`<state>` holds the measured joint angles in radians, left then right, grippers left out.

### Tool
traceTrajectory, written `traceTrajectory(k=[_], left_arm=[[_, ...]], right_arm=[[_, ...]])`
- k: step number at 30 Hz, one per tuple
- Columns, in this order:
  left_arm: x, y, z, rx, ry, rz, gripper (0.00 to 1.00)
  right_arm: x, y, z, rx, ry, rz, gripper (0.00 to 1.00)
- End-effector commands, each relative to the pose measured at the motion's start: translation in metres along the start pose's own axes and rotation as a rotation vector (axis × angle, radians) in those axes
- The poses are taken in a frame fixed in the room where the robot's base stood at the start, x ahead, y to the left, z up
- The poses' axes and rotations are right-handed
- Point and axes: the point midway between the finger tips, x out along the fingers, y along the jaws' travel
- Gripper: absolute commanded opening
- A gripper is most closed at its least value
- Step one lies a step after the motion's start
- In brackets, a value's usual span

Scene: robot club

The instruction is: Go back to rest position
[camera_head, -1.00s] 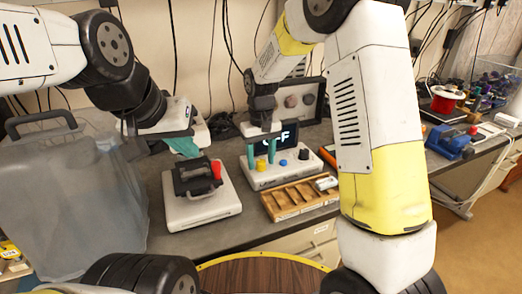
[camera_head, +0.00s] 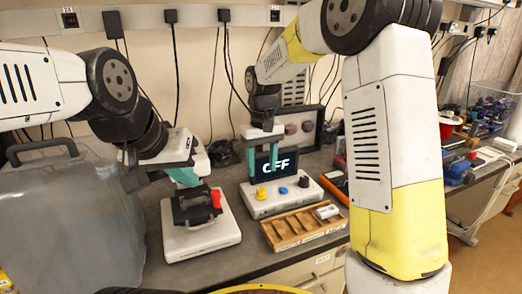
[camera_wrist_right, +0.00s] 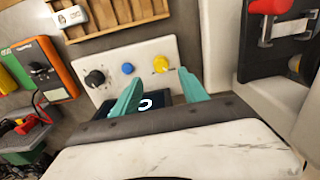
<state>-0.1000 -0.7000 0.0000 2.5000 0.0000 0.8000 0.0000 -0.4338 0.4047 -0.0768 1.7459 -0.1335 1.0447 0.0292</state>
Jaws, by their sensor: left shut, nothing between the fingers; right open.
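My left gripper (camera_head: 187,178) is shut and empty. In the head view it appears just above or behind a black clamp-like device with a red handle (camera_head: 214,198); I cannot tell whether they touch. My right gripper (camera_head: 262,160) is open and empty in front of the control box's screen (camera_head: 280,163), which reads OFF. In the right wrist view its two teal fingers (camera_wrist_right: 160,92) stand apart, partly covering the screen. The white control box (camera_wrist_right: 145,62) has a yellow knob (camera_wrist_right: 161,64), a blue button (camera_wrist_right: 127,68) and a black knob (camera_wrist_right: 95,77).
A wooden compartment tray (camera_head: 290,232) lies in front of the control box, with a small light-coloured part (camera_head: 327,211) at its right end. A large translucent container (camera_head: 70,225) stands at the left. An orange device (camera_head: 334,186) lies right of the box. Cables hang along the wall.

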Motion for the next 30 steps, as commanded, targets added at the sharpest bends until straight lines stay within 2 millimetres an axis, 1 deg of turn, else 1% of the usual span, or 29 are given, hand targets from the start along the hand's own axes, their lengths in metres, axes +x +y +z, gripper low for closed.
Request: traceTrajectory(k=[2, 5, 9, 11, 15, 19, 24, 27, 30], left_arm=[[0.000, 0.000, 0.000, 0.000, 0.000, 0.000, 0.00], [0.000, 0.000, 0.000, 0.000, 0.000, 0.000, 0.00], [0.000, 0.000, 0.000, 0.000, 0.000, 0.000, 0.00], [0.000, 0.000, 0.000, 0.000, 0.000, 0.000, 0.00], [0.000, 0.000, 0.000, 0.000, 0.000, 0.000, 0.00], [0.000, 0.000, 0.000, 0.000, 0.000, 0.000, 0.00], [0.000, 0.000, 0.000, 0.000, 0.000, 0.000, 0.00], [0.000, 0.000, 0.000, 0.000, 0.000, 0.000, 0.00], [0.000, 0.000, 0.000, 0.000, 0.000, 0.000, 0.00]], right_arm=[[-0.013, 0.006, 0.009, 0.016, 0.026, -0.009, 0.51], [-0.035, 0.017, 0.029, 0.048, 0.074, -0.026, 0.51], [-0.067, 0.032, 0.069, 0.101, 0.159, -0.051, 0.51], [-0.078, 0.036, 0.086, 0.123, 0.197, -0.059, 0.51], [-0.098, 0.044, 0.128, 0.175, 0.282, -0.074, 0.51], [-0.110, 0.048, 0.166, 0.221, 0.362, -0.080, 0.51], [-0.115, 0.047, 0.213, 0.278, 0.463, -0.078, 0.51], [-0.114, 0.045, 0.234, 0.305, 0.510, -0.074, 0.51], [-0.112, 0.044, 0.247, 0.323, 0.545, -0.068, 0.51]])
